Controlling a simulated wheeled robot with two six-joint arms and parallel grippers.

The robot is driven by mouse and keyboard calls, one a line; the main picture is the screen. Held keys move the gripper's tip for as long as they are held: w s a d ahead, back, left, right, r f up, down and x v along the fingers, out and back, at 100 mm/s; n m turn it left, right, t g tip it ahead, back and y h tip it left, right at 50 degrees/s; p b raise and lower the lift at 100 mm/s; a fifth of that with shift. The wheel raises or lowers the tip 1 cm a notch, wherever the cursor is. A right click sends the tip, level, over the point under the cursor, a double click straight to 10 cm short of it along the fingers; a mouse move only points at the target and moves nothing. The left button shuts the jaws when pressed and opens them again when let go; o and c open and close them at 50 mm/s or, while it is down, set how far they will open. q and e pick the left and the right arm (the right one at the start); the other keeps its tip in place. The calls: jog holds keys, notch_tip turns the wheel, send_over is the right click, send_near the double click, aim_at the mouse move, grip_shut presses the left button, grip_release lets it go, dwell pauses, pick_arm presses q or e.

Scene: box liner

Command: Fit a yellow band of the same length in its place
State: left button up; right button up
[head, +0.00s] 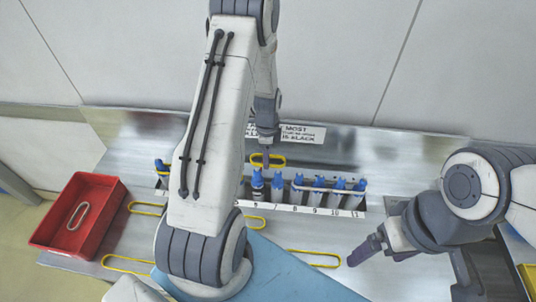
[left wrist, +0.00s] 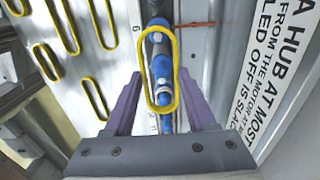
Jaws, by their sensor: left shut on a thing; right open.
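My left gripper (head: 267,148) is shut on a yellow band (head: 267,160) above the row of blue-topped hubs (head: 277,182). In the left wrist view the band (left wrist: 176,88) appears as a long loop in front of the purple fingers (left wrist: 163,105), with blue hubs beneath it; I cannot tell whether it touches them. My right gripper (head: 362,252) is open and empty over the right front of the table. Loose yellow bands lie on the table, at the left (head: 145,209), front left (head: 120,268), middle (head: 257,220) and right (head: 325,265). My left arm hides part of the row.
A red bin (head: 105,222) with a pale band (head: 77,216) inside stands at the left. A blue mat (head: 290,277) lies at the front. A printed sign (head: 304,133) is behind the hubs. A yellow-edged container (head: 528,277) is at the far right.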

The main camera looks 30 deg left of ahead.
pick_arm(q)
notch_tip(320, 180, down, 9)
jog(key=b, duration=0.6)
jog(key=shift+r, duration=0.15)
dwell(0.4)
jog(key=o, duration=1.4)
jog(key=shift+r, duration=0.15)
notch_tip(320, 180, up, 10)
jog(key=b, duration=0.2)
jog(key=shift+r+b, duration=0.15)
jog(key=shift+b, duration=0.2)
